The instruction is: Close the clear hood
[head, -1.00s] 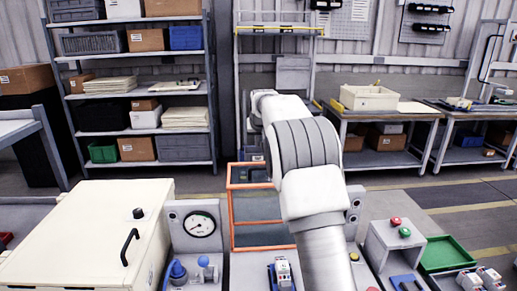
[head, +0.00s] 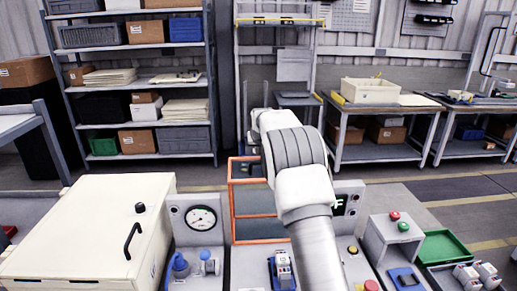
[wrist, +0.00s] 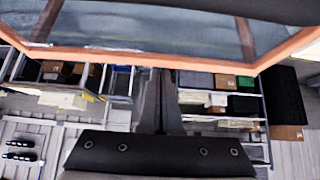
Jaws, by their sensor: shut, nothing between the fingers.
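The clear hood (head: 252,203), a see-through panel in an orange frame, stands raised behind the bench front in the head view, left of my arm. Its right part is hidden by my arm. In the wrist view the clear hood (wrist: 150,28) fills the top of the picture. My gripper (wrist: 160,74) shows there as two dark fingers side by side, shut and empty, with their tips near the orange frame edge. I cannot tell whether they touch it. In the head view the fingers are mostly hidden by my arm.
A cream box with a black handle (head: 95,235) and a pressure gauge (head: 201,218) stand left of the hood. A grey button box (head: 393,240) and green tray (head: 445,250) lie to the right. A tall shelf (head: 145,80) and worktable (head: 375,150) stand behind.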

